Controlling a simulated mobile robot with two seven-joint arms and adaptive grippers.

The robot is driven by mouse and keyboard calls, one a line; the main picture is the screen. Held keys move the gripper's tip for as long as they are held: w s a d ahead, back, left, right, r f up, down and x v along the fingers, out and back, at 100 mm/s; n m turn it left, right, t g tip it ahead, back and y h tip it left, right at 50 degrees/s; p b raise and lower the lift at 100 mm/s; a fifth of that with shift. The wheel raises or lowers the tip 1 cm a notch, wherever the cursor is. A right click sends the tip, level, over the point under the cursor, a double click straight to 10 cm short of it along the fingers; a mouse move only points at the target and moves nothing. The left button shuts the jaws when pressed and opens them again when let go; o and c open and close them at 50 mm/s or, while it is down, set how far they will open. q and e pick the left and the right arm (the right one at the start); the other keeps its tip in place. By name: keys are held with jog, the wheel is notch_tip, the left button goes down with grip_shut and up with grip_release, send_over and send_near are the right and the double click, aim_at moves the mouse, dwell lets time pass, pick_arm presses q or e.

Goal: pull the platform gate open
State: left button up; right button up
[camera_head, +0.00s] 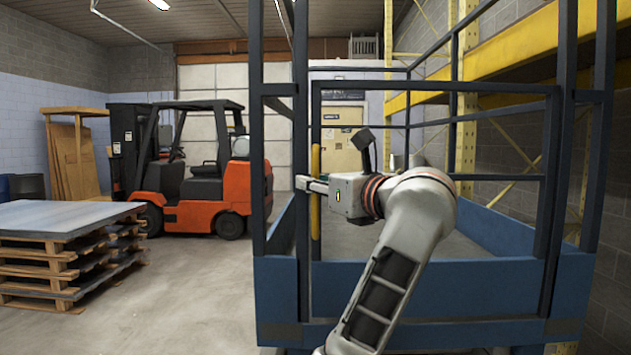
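The platform gate (430,88) is a dark blue-grey barred frame at the front of a blue platform (420,300). It stands in line with the posts on either side and looks closed. A vertical yellow handle (315,218) runs along its left side. My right gripper (308,184) is level with the handle, its fingers pointing left and crossing in front of it. The fingers hide part of the handle, and I cannot tell whether they are shut on it. My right arm covers part of the gate's middle. My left gripper is not in view.
An orange forklift (215,198) stands at the back left. A stack of pallets (70,262) with a grey sheet on top is at the left. Yellow racking (515,45) and a block wall (615,250) are close on the right. The floor (200,300) left of the platform is clear.

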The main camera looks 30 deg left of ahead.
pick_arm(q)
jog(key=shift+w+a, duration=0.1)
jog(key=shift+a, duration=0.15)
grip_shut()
